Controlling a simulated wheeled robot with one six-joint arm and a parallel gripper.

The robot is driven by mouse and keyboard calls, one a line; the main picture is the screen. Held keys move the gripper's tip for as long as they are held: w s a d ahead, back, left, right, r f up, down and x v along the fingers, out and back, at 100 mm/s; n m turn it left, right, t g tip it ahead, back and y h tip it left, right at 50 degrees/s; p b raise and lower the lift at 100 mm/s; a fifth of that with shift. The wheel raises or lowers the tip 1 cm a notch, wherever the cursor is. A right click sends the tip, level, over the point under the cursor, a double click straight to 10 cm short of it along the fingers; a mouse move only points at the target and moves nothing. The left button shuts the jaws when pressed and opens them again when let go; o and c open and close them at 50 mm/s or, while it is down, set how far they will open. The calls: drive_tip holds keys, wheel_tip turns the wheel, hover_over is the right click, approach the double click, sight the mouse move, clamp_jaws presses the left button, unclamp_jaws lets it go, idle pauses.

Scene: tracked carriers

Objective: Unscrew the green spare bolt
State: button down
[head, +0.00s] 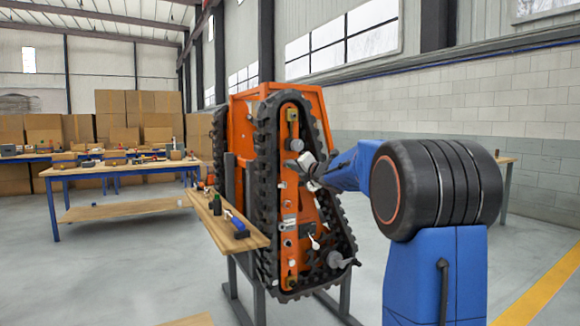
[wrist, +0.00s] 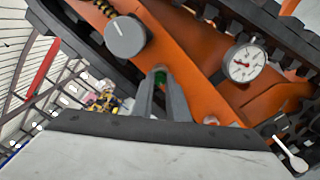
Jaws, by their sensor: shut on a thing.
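In the head view my gripper (head: 306,167) reaches in from the right to the upper middle of the orange plate of the tracked carrier (head: 322,105). The bolt cannot be made out in the head view.
A grey round knob (wrist: 126,37) and a white dial gauge (wrist: 245,63) sit on either side of my fingers. The black track (head: 268,150) frames the plate. A wooden shelf (head: 215,227) with tools juts out at left. Open floor lies around.

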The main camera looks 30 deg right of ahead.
drive_tip(key=shift+n, duration=0.3)
drive_tip(key=n, duration=0.9)
drive_tip(key=c, duration=1.9)
unclamp_jaws()
drive_tip(key=shift+o, duration=0.2)
